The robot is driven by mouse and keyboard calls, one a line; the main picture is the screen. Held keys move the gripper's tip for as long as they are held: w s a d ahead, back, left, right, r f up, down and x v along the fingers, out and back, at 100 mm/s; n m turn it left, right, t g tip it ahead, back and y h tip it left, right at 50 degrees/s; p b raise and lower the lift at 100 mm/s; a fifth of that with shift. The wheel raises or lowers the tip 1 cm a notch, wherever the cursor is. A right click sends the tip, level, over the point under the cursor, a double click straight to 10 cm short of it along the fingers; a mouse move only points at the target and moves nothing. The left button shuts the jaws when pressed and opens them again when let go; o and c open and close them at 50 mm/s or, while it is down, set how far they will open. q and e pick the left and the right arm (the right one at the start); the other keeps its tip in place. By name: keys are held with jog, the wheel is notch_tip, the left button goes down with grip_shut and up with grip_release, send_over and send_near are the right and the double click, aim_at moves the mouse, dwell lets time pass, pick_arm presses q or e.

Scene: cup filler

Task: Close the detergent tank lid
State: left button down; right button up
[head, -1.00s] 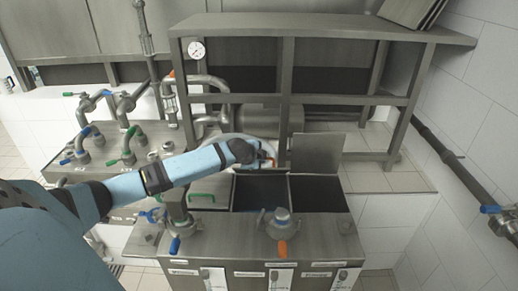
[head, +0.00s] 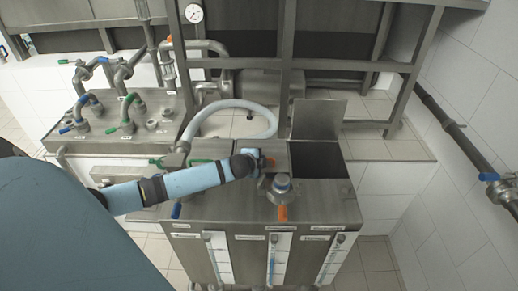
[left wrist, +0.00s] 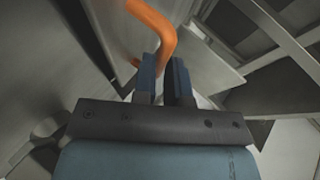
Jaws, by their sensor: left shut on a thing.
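The orange-handled steel lid (head: 276,149) lies flat or nearly flat over the middle tank opening; my arm hides part of it, so I cannot tell whether it is fully seated. Its orange handle (head: 270,163) also shows bent between my fingers in the left wrist view (left wrist: 158,35). My left gripper (head: 257,161) is shut on this handle, and its two blue fingers (left wrist: 165,78) show close up. The tank names are too small to read. My right gripper is out of view.
The right tank opening (head: 318,158) is uncovered, with its lid (head: 318,118) upright behind it. A green-handled lid (head: 198,149) is on the left. A capped fitting with an orange lever (head: 282,188) stands in front. A white hose (head: 240,104) curves behind.

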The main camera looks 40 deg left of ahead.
pick_arm(q)
jog(key=shift+f, duration=0.1)
dwell(0.3)
jog(key=c, duration=1.2)
grip_release()
jog(key=shift+o, duration=0.2)
jog(key=shift+s, duration=0.1)
jog(key=v, duration=1.3)
jog(key=shift+s+r+b, duration=0.25)
jog(key=shift+r+b, duration=0.05)
jog(key=shift+b, duration=0.05)
